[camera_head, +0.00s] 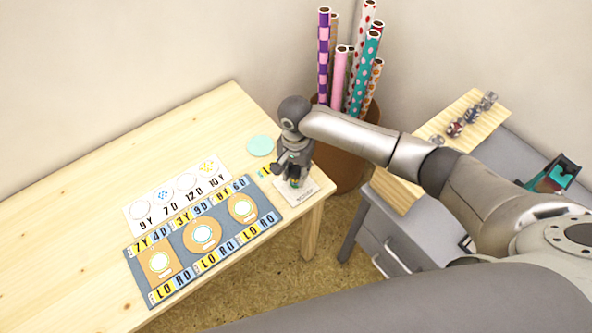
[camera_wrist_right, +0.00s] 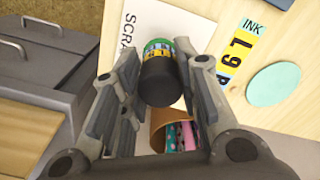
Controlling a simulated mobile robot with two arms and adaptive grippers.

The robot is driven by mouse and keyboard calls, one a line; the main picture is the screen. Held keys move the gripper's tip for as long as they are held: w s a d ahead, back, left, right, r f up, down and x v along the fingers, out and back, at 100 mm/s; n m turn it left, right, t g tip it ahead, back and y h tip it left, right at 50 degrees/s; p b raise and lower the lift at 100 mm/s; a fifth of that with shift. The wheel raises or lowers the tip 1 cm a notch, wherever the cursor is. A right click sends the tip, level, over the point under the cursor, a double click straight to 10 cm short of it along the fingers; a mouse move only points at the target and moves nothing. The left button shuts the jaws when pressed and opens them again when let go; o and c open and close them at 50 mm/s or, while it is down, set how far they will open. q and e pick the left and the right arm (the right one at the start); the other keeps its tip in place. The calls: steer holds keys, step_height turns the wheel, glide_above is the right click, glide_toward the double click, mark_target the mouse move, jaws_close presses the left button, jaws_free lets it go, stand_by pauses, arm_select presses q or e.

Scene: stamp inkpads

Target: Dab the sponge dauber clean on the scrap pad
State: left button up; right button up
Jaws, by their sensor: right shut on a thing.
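My right gripper (camera_head: 293,172) is shut on the sponge dauber, over the scrap pad at the table's right corner. In the right wrist view the dauber (camera_wrist_right: 162,80) is a black cylinder with a green, yellow and blue patterned band near its far end, between the fingers (camera_wrist_right: 158,52). Its sponge face is hidden, so I cannot tell whether it touches the pad. The scrap pad (camera_head: 309,200) is a white sheet with black lettering; it also shows in the right wrist view (camera_wrist_right: 145,20). My left gripper is not in view.
A mint disc (camera_head: 260,145) lies behind the gripper, near an INK label strip (camera_wrist_right: 240,50). A white card with circles (camera_head: 150,209) and a blue mat (camera_head: 186,270) lie to the left. A bin of paper rolls (camera_head: 345,150) stands behind the table. The table's left is clear.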

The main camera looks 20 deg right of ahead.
steer(key=shift+f, duration=0.6)
stand_by(0.4)
steer(key=shift+s+f+p, duration=0.1)
steer(key=shift+p, duration=0.3)
stand_by(2.1)
steer(key=shift+r+p, duration=0.65)
steer(key=shift+p, duration=0.3)
step_height(320, 180, up, 5)
steer(key=p, duration=0.6)
steer(key=shift+f, duration=0.25)
steer(key=shift+f, duration=0.15)
